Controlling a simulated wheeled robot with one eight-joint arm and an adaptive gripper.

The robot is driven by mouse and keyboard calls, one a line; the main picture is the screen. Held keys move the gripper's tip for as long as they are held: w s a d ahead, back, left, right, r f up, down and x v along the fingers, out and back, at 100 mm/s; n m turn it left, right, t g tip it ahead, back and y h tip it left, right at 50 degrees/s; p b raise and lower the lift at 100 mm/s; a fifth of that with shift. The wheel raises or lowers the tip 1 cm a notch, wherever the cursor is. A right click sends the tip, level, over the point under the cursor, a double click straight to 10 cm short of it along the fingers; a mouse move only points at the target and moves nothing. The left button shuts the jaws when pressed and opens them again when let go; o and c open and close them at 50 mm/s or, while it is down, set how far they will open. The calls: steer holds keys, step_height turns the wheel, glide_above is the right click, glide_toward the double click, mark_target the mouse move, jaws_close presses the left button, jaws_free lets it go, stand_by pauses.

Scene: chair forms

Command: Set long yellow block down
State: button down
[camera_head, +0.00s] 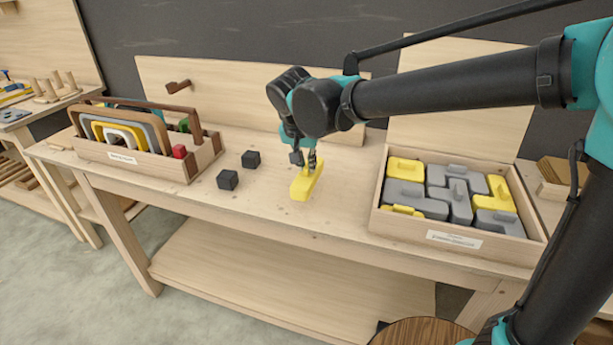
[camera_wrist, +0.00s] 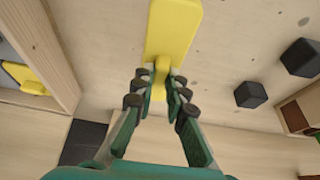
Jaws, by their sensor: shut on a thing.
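The long yellow block (camera_head: 306,181) is at the middle of the wooden bench top in the head view, held from above by my gripper (camera_head: 311,160). In the wrist view the yellow block (camera_wrist: 172,30) extends away from the fingers, and a small yellow stem on it sits between them. My gripper (camera_wrist: 160,80) is shut on this stem. The block is on or just above the bench; I cannot tell whether it touches. The far end of the block runs out of the wrist view.
On the bench (camera_head: 265,210), two dark cubes (camera_head: 228,179) (camera_head: 251,159) lie left of the block. A wooden tray of yellow and grey blocks (camera_head: 377,211) stands right. A wooden carrier with coloured frames (camera_head: 171,168) stands left. A backboard (camera_head: 215,85) rises behind.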

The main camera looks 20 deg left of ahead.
mark_target(305, 171)
steer(key=shift+f, duration=2.1)
steer(key=shift+f, duration=0.1)
steer(key=c, duration=1.5)
jaws_free()
steer(key=shift+c, duration=0.2)
steer(key=v, duration=1.2)
